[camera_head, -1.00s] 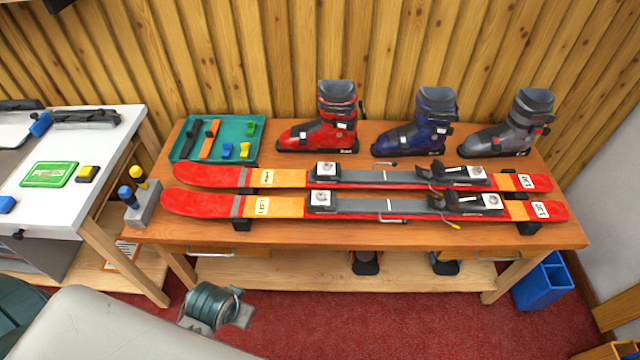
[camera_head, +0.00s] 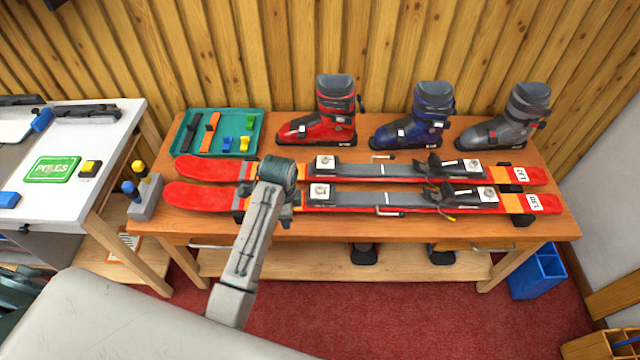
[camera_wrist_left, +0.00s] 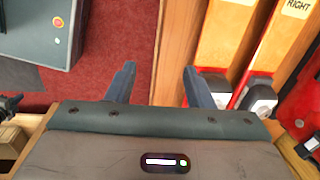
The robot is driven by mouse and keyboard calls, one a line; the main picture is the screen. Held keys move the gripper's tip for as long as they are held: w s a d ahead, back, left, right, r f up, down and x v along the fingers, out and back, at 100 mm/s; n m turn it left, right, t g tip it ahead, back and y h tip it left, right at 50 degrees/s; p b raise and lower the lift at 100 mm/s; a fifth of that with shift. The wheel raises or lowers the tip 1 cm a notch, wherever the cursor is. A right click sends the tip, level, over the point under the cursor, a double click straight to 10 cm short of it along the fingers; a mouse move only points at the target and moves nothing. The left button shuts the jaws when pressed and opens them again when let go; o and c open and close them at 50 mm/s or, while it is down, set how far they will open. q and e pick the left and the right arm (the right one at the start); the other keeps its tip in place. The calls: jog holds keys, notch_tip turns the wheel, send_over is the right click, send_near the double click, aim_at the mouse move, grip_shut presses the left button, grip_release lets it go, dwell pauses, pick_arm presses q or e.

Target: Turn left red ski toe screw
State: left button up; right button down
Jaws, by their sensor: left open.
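The left red ski (camera_head: 195,195) lies nearer the bench's front edge. Its toe piece (camera_head: 320,194) has a white top with a small round screw. The right red ski (camera_head: 205,170) lies behind it; its RIGHT label shows in the left wrist view. My left gripper (camera_head: 279,180) is over the left ski, just left of its toe piece, covering the orange band. In the left wrist view my left gripper (camera_wrist_left: 160,86) is open and empty. Its right finger appears beside a toe piece (camera_wrist_left: 213,88), which is partly hidden. My right gripper is out of view.
Red (camera_head: 318,128), blue (camera_head: 412,130) and grey (camera_head: 505,120) boots stand behind the skis. A teal tray (camera_head: 258,113) with clips and a bottle holder (camera_head: 147,203) are at the left. Heel pieces and brake arms stick up at the right.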

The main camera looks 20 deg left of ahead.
pick_arm(q)
jog(key=w+d+r+m, duration=0.2)
jog(key=w+r+m, duration=0.15)
jog(key=w, duration=0.45)
jog(key=m+g, duration=0.1)
jog(key=m, duration=0.5)
send_near(320, 188)
jog(key=shift+n, duration=0.25)
notch_tip(320, 188, down, 8)
jog(key=shift+w+a+f+p, duration=0.15)
jog(key=shift+f+p, duration=0.05)
jog(key=shift+p, duration=1)
jog(key=c, duration=1)
